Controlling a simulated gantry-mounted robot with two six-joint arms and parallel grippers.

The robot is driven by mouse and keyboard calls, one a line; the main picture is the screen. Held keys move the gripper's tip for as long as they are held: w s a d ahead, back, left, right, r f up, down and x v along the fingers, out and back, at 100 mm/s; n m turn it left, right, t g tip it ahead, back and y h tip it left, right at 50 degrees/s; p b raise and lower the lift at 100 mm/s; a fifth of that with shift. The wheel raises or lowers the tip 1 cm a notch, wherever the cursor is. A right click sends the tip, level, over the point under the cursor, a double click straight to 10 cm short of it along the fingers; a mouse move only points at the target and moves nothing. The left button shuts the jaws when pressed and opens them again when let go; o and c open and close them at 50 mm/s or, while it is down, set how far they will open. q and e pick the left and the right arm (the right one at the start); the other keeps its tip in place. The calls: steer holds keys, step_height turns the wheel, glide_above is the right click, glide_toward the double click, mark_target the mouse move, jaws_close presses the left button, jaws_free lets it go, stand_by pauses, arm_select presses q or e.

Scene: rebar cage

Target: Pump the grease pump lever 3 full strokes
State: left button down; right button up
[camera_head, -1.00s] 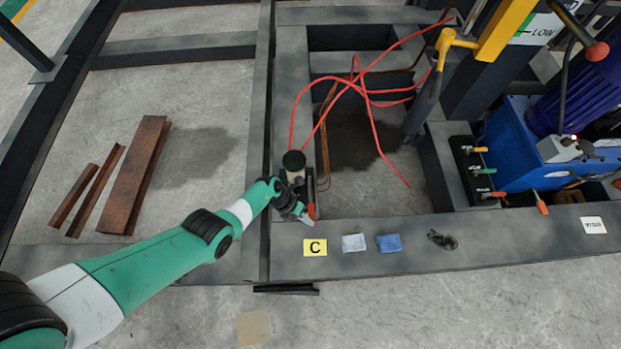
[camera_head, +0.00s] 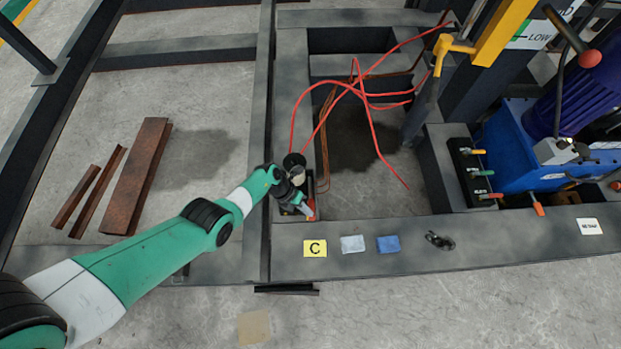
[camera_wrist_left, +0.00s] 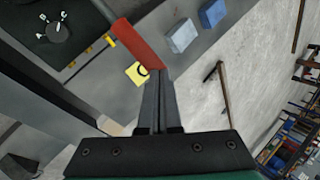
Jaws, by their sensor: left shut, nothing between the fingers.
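The grease pump (camera_head: 295,160), with a round dark top, stands on the steel frame at the centre, partly covered by my left arm. Its lever has a red grip (camera_head: 311,209), which also shows large in the left wrist view (camera_wrist_left: 136,47). My left gripper (camera_head: 306,209) is at the lever's red grip. In the left wrist view its fingers (camera_wrist_left: 158,78) are shut together with nothing between them, and their tips are close to the grip's lower end. I cannot tell whether they touch it. My right gripper is not in view.
Red hoses (camera_head: 370,110) cross the opening behind. A selector dial (camera_wrist_left: 58,31) sits beside the lever. Rusty steel pieces (camera_head: 137,175) lie at left.

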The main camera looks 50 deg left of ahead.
arm_select(q)
steer(key=w+a+r+p, duration=0.2)
steer(key=a+r, duration=0.1)
steer(key=r, duration=0.3)
steer(key=shift+w+r, duration=0.35)
steer(key=shift+w, duration=0.05)
stand_by(0.3)
